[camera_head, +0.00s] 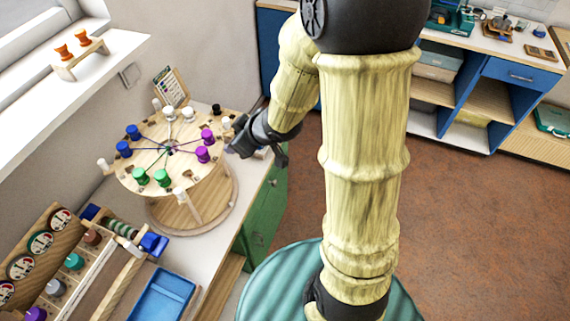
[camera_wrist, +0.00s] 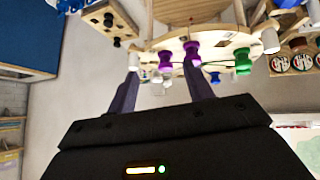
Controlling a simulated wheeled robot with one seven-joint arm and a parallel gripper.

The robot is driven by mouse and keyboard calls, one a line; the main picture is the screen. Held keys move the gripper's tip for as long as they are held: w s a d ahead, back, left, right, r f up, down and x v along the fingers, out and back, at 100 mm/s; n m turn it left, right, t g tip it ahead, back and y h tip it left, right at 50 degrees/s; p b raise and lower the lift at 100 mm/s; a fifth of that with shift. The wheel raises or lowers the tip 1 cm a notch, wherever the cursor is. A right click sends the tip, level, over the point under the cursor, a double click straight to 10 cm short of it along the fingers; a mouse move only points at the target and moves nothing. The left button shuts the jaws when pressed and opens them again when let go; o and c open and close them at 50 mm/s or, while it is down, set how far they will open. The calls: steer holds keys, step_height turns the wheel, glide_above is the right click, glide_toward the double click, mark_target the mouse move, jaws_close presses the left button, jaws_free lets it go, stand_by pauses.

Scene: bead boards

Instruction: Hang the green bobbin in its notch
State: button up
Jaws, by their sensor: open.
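A round wooden board (camera_head: 128,180) on a round stand carries paired bobbins around its rim, with dark threads running to its centre. Two green bobbins, one left (camera_head: 139,175) and one right (camera_head: 162,178), stand at the near rim. A green bobbin also shows right of centre in the wrist view (camera_wrist: 242,62). I cannot tell which notch belongs to them. My gripper (camera_head: 256,150) is open beside the board's right edge, near the purple bobbins (camera_head: 203,154). In the wrist view its fingers (camera_wrist: 160,78) are apart, with nothing seen held between them.
Blue bobbins (camera_head: 124,149) and white bobbins (camera_head: 188,113) share the board; white posts stand around its rim. A spool rack (camera_head: 45,225) and a blue tray (camera_head: 162,295) lie nearer. A wall shelf (camera_head: 100,65) is at the left. Open floor is at the right.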

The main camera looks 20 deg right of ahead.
steer(key=s+d+m+g+h, duration=0.4)
steer(key=s+d+m, duration=0.4)
steer(key=s, duration=0.4)
steer(key=shift+s+r+m+g, duration=0.3)
steer(key=shift+s+r+g, duration=0.05)
steer(key=shift+r+g, duration=0.1)
stand_by(0.5)
